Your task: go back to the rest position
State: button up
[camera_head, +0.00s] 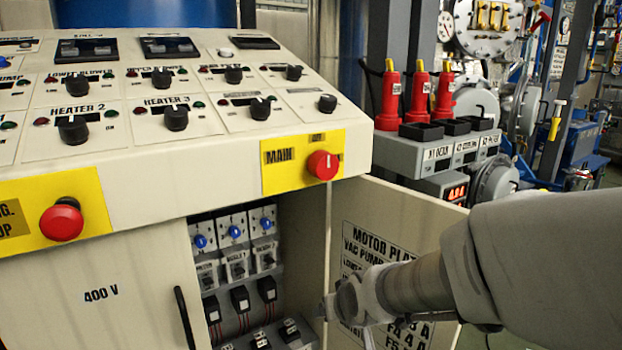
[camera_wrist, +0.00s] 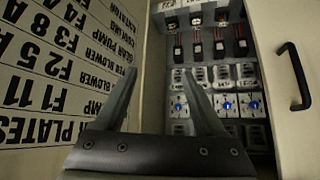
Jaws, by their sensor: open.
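My gripper (camera_wrist: 160,85) is open, with nothing between its two grey fingers in the wrist view. In the head view my arm reaches in from the right, and its end sits at the open cabinet, in front of the open door (camera_head: 405,225). The fingers point toward the cabinet's inside, where breakers with blue knobs (camera_head: 235,231) and black switches (camera_head: 240,297) show. In the wrist view the picture is upside down, and the blue-knobbed breakers (camera_wrist: 228,106) lie beyond the right finger. The exact gap between fingertips and breakers is hard to tell.
The door's lettered inner face (camera_wrist: 60,75) stands close on the left in the wrist view. A closed door with a black handle (camera_wrist: 294,76) is on the right. The sloped console (camera_head: 220,150) overhangs the cabinet, with a red MAIN knob (camera_head: 322,165) at its corner.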

jog(key=s+d+r+m+g+h+p, duration=0.1)
jog(key=s+d+r, duration=0.4)
jog(key=s, duration=0.5)
jog(key=s+d+r+m+g+h, duration=0.1)
jog(key=s+d+r, duration=0.4)
jog(key=s, duration=0.5)
notch_tip(320, 180, up, 23)
jog(key=p, duration=2.3)
jog(key=shift+w+a+r, duration=0.15)
jog(key=shift+w+a, duration=0.15)
jog(key=shift+a, duration=0.05)
